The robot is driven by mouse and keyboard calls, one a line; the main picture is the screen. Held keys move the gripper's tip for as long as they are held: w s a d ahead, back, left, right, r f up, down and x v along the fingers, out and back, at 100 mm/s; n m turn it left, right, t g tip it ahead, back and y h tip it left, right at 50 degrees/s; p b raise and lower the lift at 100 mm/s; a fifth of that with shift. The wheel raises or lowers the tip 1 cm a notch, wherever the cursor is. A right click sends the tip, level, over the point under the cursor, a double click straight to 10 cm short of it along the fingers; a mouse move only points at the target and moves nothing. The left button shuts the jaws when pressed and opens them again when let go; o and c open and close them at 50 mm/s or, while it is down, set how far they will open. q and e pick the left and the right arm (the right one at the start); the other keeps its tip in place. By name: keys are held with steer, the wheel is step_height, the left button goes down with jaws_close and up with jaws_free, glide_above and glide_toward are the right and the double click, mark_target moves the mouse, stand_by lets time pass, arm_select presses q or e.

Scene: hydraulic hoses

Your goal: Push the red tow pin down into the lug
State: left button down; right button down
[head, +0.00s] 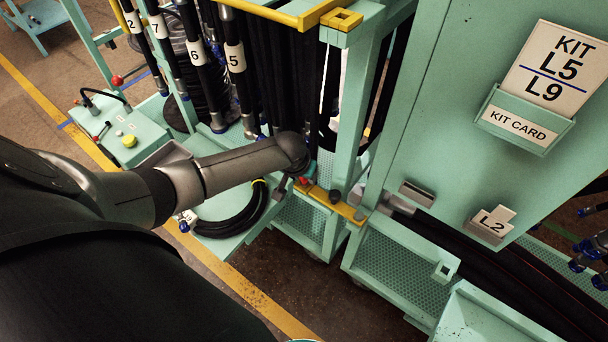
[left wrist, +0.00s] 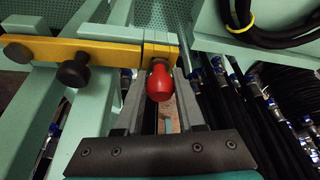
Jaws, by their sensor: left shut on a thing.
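The red tow pin (left wrist: 160,82) shows its rounded red head between the two grey fingers of my left gripper (left wrist: 160,92) in the left wrist view. The fingers are shut on it. In the head view the pin (head: 304,181) is a small red spot just below my left gripper (head: 305,174), which is largely hidden by its own arm. The pin stands at the end of the yellow tow bar (head: 340,206), which also shows in the left wrist view (left wrist: 112,52). The pin's shaft and the lug's hole are hidden, so its depth cannot be told. My right gripper is not in view.
A black knob (left wrist: 73,70) stands on the yellow bar beside the pin. Green carts with hanging black hoses (head: 275,80) stand close behind. A green cabinet (head: 440,110) stands right of the bar. A coiled hose (head: 240,212) lies on a low tray below my left arm.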

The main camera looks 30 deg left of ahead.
arm_select(q)
steer(key=shift+c, duration=2.2)
jaws_free()
steer(key=p+v, duration=0.6)
steer(key=v, duration=0.9)
steer(key=shift+w+r, duration=0.1)
